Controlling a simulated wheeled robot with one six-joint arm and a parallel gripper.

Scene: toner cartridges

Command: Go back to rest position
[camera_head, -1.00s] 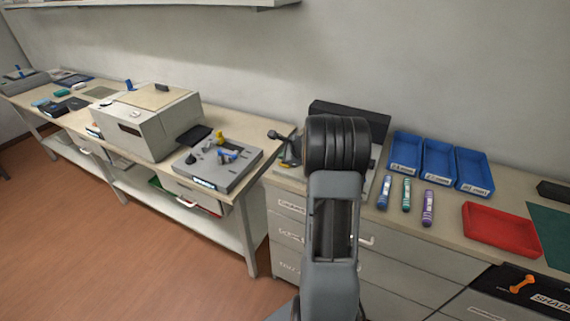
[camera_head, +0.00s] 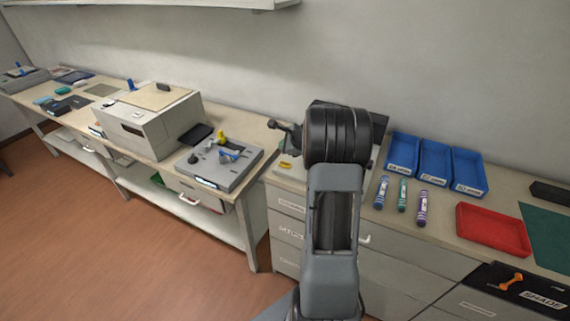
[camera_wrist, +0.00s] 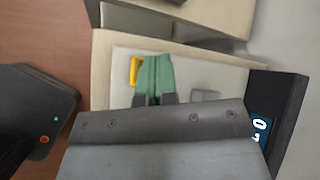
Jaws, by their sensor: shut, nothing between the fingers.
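My gripper shows in the wrist view (camera_wrist: 153,80) as two green fingers side by side, closed together with nothing between them. They point over a light grey plate (camera_wrist: 118,65), and a small yellow piece (camera_wrist: 135,69) is beside the left finger. In the head view my arm stands upright in the middle, and its thick black joint hides part of the counter behind it. I cannot make out the gripper's fingers there.
Right of my arm are three blue bins (camera_head: 435,162), three marker-like tubes (camera_head: 402,194) and a red tray (camera_head: 493,230). Left are a grey box-shaped machine (camera_head: 150,125) and a grey fixture (camera_head: 220,165). Floor is clear at left.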

